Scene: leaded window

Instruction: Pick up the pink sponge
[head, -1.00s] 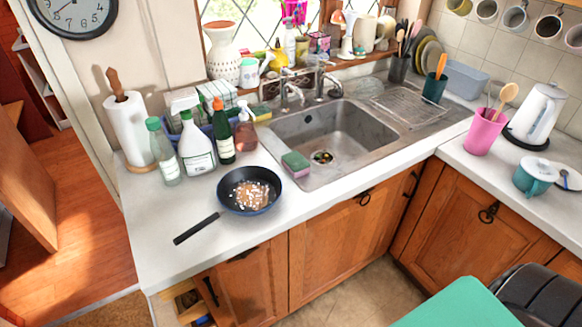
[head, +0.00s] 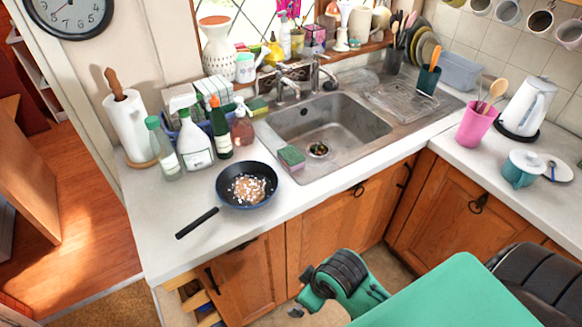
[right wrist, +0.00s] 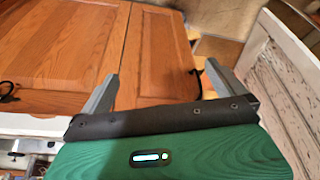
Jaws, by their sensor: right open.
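The pink sponge (head: 291,158), with a green top and a pink side, lies at the front left corner of the sink (head: 330,128). My right arm shows at the bottom of the head view, low in front of the cabinets and well below the sponge. Its gripper cannot be made out clearly there. In the right wrist view my right gripper (right wrist: 161,72) is open and empty, with its fingers spread before wooden cabinet doors (right wrist: 75,50). The sponge is not seen in that view. My left gripper is not in view.
A dark pan (head: 247,186) with food in it stands on the counter left of the sponge. Several bottles stand behind it, including a white spray bottle (head: 194,140). A pink cup (head: 477,126) with wooden utensils is at the right. The counter's front edge is clear near the sponge.

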